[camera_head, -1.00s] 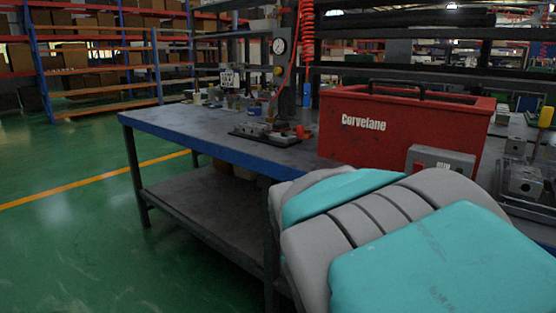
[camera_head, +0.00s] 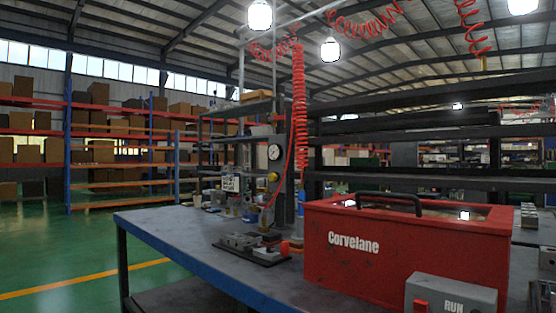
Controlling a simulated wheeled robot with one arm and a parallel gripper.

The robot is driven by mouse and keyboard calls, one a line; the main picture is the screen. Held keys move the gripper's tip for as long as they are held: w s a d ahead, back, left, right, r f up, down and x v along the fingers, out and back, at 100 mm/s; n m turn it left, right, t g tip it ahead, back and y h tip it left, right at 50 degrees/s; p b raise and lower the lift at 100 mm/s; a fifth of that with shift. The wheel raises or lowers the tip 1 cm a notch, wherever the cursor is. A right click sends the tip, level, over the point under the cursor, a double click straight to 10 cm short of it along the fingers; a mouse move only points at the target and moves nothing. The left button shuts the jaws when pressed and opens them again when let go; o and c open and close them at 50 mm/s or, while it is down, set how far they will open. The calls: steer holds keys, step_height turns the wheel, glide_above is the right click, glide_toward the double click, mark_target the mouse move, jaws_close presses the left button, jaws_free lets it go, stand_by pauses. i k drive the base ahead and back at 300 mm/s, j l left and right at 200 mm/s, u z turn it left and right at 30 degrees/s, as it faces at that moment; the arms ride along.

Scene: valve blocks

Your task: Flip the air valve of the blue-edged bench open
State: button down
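The blue-edged bench (camera_head: 190,258) stands left of centre, with its grey top running back to the right. A dark upright post at its rear carries a round white pressure gauge (camera_head: 274,152). A small yellow fitting (camera_head: 273,177) sits just below the gauge, and a thin red hose runs down near it. A red coiled air hose (camera_head: 299,110) hangs beside the post. The air valve's handle is too small to make out, so I cannot tell its position. My gripper is not in view.
A red box marked Corvelane (camera_head: 400,255) stands at the right with a grey RUN control box (camera_head: 450,295) before it. A metal fixture (camera_head: 252,248) and small items sit on the bench. Shelves (camera_head: 110,150) stand behind. Green floor is open at left.

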mark_target(278, 117)
steer(key=i+j, duration=0.25)
steer(key=i+j+z, duration=0.15)
steer(key=j, duration=0.2)
steer(key=i+j, duration=0.3)
steer(key=i+j+z, duration=0.15)
steer(key=j, duration=0.25)
steer(key=i+j, duration=0.25)
steer(key=i+j+z, duration=0.15)
steer(key=j, duration=0.3)
